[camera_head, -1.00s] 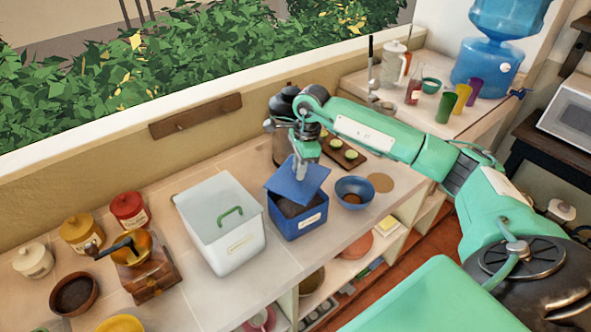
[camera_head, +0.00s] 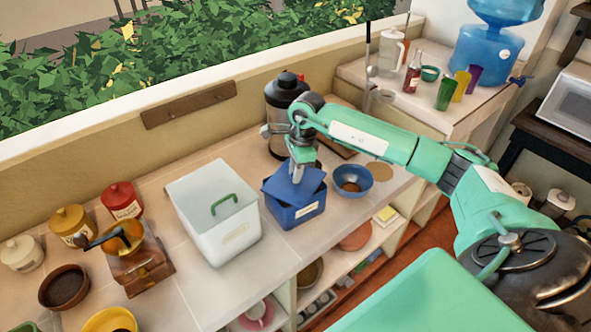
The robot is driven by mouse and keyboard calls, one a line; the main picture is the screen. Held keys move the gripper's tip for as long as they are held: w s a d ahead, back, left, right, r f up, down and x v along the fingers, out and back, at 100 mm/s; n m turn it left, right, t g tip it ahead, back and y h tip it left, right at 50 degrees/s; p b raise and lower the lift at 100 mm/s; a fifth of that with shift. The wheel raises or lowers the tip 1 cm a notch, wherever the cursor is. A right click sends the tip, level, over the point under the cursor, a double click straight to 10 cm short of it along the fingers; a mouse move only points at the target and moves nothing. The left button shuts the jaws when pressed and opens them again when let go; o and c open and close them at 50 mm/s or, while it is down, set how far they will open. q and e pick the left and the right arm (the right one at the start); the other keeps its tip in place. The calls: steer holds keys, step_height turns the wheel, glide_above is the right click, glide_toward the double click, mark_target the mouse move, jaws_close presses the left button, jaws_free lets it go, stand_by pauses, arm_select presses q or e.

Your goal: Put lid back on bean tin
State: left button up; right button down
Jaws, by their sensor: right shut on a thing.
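The bean tin (camera_head: 298,214) is a blue box with a pale label, standing on the counter right of the white bin. Its blue lid (camera_head: 293,187) lies over the tin's top, slightly skewed and tilted, covering most of the opening. I cannot tell whether it is seated. My right gripper (camera_head: 297,174) points down at the lid and is shut on it; the fingertips are partly hidden. My left gripper is not in view.
A white bin with a green handle (camera_head: 215,225) stands close left of the tin, and a blue bowl (camera_head: 352,181) close right. A dark urn (camera_head: 285,90) stands behind. A grinder (camera_head: 135,262) and jars are at left. The counter's front edge is near.

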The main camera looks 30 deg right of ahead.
steer(key=shift+b, duration=0.6)
stand_by(1.2)
steer(key=shift+f+b, duration=0.15)
steer(key=shift+b, duration=0.55)
stand_by(1.0)
stand_by(0.3)
steer(key=c, duration=0.7)
jaws_free()
steer(key=shift+r+p, duration=1.45)
steer(key=shift+r, duration=2.1)
